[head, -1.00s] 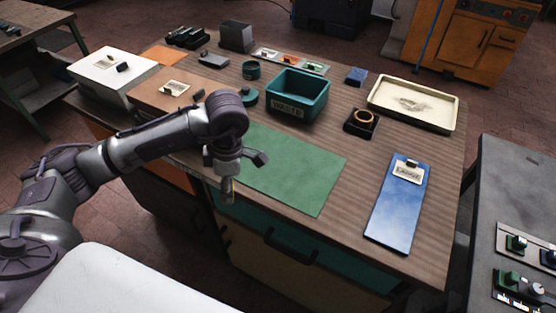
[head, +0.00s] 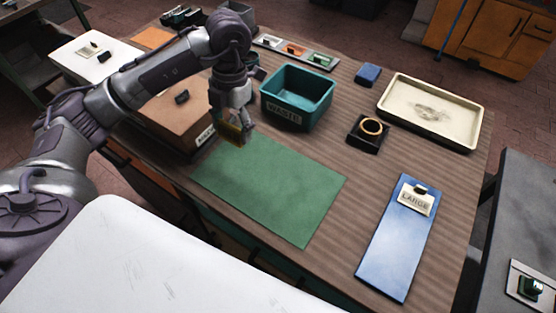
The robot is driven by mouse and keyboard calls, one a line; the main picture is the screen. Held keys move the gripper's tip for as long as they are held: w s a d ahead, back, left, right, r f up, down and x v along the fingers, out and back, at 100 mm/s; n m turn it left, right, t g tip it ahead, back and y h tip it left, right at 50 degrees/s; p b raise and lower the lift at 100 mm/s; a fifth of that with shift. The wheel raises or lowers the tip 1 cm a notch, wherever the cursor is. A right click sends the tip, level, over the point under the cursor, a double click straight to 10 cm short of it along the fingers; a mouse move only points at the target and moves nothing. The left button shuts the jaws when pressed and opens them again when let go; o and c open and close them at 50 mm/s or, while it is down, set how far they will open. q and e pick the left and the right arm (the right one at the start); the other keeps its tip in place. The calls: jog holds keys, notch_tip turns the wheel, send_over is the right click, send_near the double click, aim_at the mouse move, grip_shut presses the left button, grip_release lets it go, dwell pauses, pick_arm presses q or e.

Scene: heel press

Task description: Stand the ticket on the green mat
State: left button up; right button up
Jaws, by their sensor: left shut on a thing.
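My left gripper (head: 234,112) is shut on a small yellowish-brown flat piece, which I take for the ticket (head: 232,133). It holds the piece roughly upright over the far left part of the green mat (head: 275,190). The gripper hides part of the piece, and I cannot tell whether its lower edge touches the mat. The rest of the mat is flat and bare. My right gripper is not in view.
A teal bin marked WASTE (head: 297,97) stands just behind the mat. A brown box (head: 165,118) is close on its left. A blue board with a LARGE tag (head: 398,245), a cream tray (head: 430,108) and a black holder with a ring (head: 368,134) lie to the right.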

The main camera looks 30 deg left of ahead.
pick_arm(q)
jog(key=p, duration=0.4)
send_over(276, 185)
jog(key=a, duration=0.3)
jog(key=f, duration=0.4)
jog(key=shift+w+d+f, duration=0.1)
jog(key=shift+w, duration=0.1)
jog(key=shift+w+d+f, duration=0.15)
jog(key=shift+d+f, duration=0.75)
jog(key=shift+d, duration=0.3)
jog(key=shift+d+f+p, duration=0.25)
jog(key=shift+f+p, duration=0.2)
jog(key=shift+f, duration=0.1)
notch_tip(276, 185, down, 3)
jog(key=shift+f+p, duration=0.1)
jog(key=shift+p, duration=0.5)
jog(key=shift+f, duration=0.25)
jog(key=o, duration=0.8)
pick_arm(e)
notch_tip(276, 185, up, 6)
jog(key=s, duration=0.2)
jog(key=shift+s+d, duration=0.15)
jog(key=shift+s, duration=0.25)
